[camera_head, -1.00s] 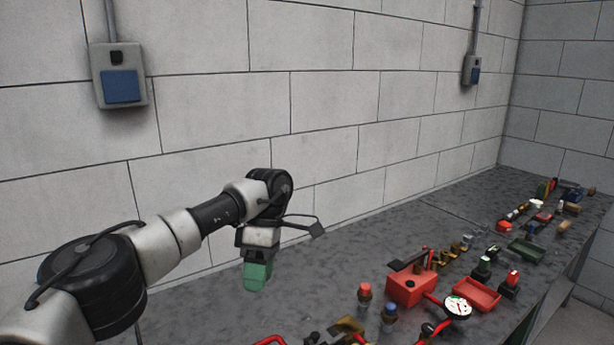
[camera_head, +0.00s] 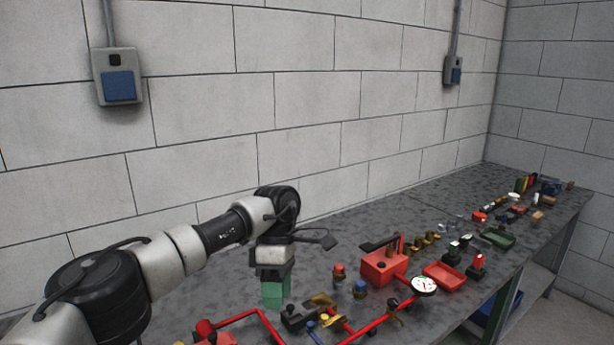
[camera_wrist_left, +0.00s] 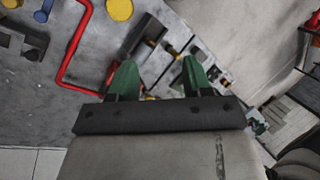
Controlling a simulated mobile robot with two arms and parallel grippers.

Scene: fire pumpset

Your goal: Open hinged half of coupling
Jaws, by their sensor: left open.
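My left gripper (camera_head: 274,294) hangs over the bench with its green fingers pointing down, left of the dark fitting (camera_head: 296,318) in the head view. In the left wrist view its two green fingers (camera_wrist_left: 160,78) are spread, with nothing between them. The dark fitting sits at the end of a red pipe (camera_head: 247,318), beside a brass fitting (camera_head: 321,300). I cannot tell for certain which of these is the hinged coupling, or whether its half is open. The red pipe also shows in the left wrist view (camera_wrist_left: 72,50). My right gripper is not in view.
On the bench (camera_head: 345,225) stand a red box with a dark lever (camera_head: 383,267), a white gauge (camera_head: 424,286), a red tray (camera_head: 445,276) and a green tray (camera_head: 497,238). Two small capped fittings (camera_head: 339,272) stand near the gripper. The bench strip along the wall is clear.

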